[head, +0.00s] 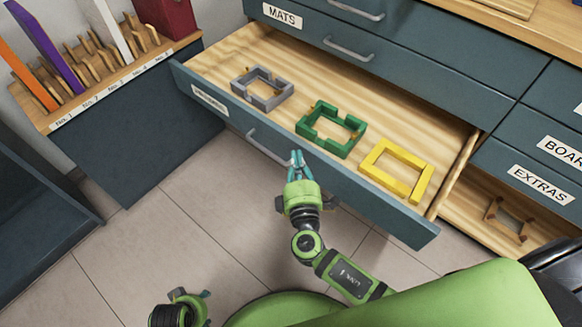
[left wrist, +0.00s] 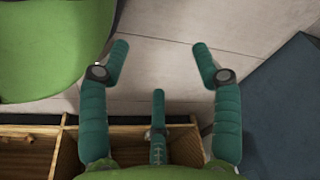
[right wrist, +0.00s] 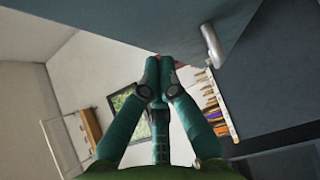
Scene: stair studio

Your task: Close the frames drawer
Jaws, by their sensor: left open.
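The frames drawer (head: 340,185) is pulled out, with a dark blue-grey front, a label at its left end and a bar handle (head: 265,147). Inside lie a grey frame (head: 262,103), a green frame (head: 345,152) and a yellow frame (head: 420,187). My right gripper (head: 297,160) is shut and empty at the drawer front, just right of the handle; I cannot tell whether it touches. The right wrist view shows its closed fingertips (right wrist: 152,65) by the front, with the handle (right wrist: 211,46) above right. My left gripper (head: 192,295) is low over the floor, open and empty (left wrist: 160,60).
The mats drawer (head: 320,35) above is closed. The extras drawer (head: 530,185) is at right, above an open shelf with a frame (head: 510,218). A rack of upright boards (head: 100,65) stands at left. Tiled floor (head: 150,240) before the drawer is free.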

